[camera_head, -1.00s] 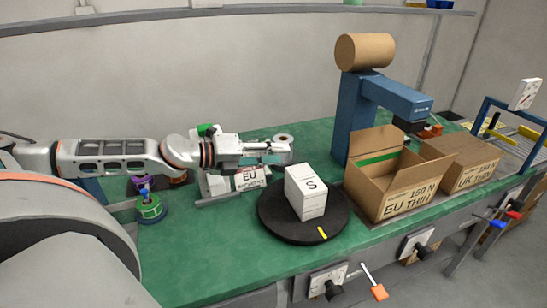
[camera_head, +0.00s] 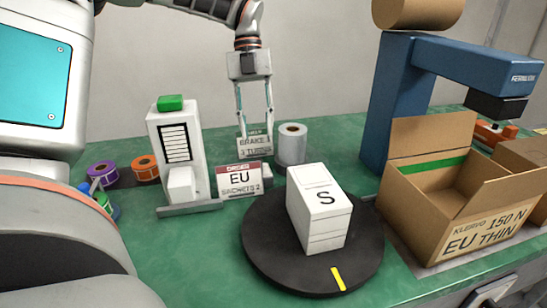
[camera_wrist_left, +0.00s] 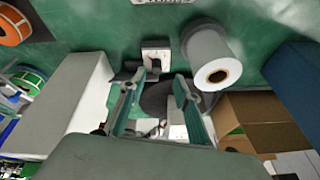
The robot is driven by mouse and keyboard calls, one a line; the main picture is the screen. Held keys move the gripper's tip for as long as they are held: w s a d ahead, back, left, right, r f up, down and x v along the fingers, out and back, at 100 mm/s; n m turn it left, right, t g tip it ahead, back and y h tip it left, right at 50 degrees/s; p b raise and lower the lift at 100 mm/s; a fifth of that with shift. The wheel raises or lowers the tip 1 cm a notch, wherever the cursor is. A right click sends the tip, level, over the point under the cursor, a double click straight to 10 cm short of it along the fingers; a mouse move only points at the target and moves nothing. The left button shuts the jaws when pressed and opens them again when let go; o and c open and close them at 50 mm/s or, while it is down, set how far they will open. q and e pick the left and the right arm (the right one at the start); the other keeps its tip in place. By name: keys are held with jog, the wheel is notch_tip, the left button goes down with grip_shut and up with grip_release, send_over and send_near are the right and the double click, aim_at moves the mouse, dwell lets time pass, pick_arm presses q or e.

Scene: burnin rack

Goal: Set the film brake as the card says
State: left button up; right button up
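A white card (camera_head: 258,144) with the word BRAKE and a smaller line below, hard to read, stands at the back of the green bench. A roll of pale film (camera_head: 292,144) is to its right; the roll (camera_wrist_left: 212,60) also shows in the left wrist view. My left gripper (camera_head: 255,128) points down at the card, its two fingers apart. In the left wrist view the fingers (camera_wrist_left: 157,98) are open with nothing gripped. A small white block with a dark part (camera_wrist_left: 156,55) lies beyond them; I cannot tell whether it is the brake. My right gripper is out of view.
A white dispenser with a green top (camera_head: 177,150) and an EU sachets card (camera_head: 240,180) stand left of the black turntable (camera_head: 262,250), which carries a white box (camera_head: 318,205). An open carton (camera_head: 455,210) and a blue post (camera_head: 395,110) are at right.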

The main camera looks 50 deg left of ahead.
pick_arm(q)
jog(key=shift+s+d+f+n+g, duration=0.15)
jog(key=shift+d+f+n+g, duration=0.05)
jog(key=shift+n+g, duration=0.3)
jog(key=b+x, duration=0.1)
jog(key=x, duration=0.6)
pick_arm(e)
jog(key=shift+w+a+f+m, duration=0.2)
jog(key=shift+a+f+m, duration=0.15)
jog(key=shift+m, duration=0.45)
pick_arm(q)
grip_shut()
